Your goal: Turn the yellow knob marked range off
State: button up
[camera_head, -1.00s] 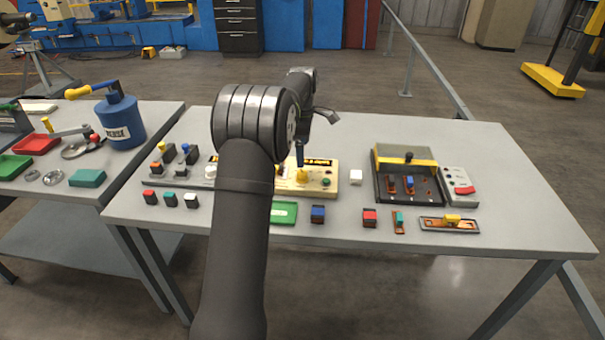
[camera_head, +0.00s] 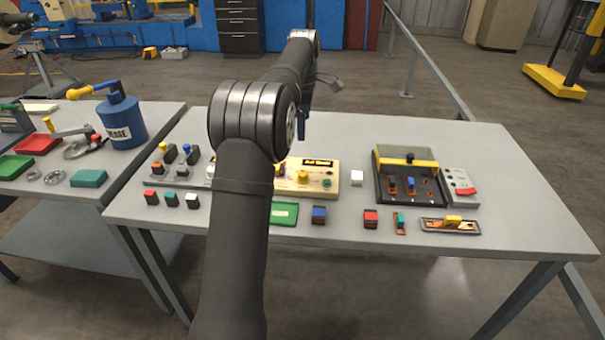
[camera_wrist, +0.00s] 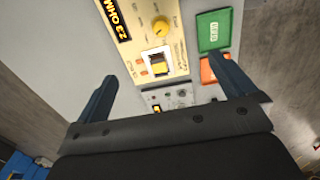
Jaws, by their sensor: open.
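I cannot read the word "range" by the knob. My gripper (camera_wrist: 165,68) is open and empty; its two dark blue fingers are spread on either side of the switch in the picture, with the knob farther up. In the head view a yellow knob (camera_head: 303,176) shows on a cream panel; I cannot tell whether it is the same knob. My gripper (camera_head: 303,125) is beyond and above it. My arm hides part of the panels.
A grey panel (camera_wrist: 165,97) adjoins the cream one. Green (camera_wrist: 215,30) and orange (camera_wrist: 210,68) pieces lie beside it. In the head view, colored blocks stand along the front, and a black-and-yellow box (camera_head: 408,180) stands at right. The table's right end is clear.

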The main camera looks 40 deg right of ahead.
jog(key=shift+r, duration=0.35)
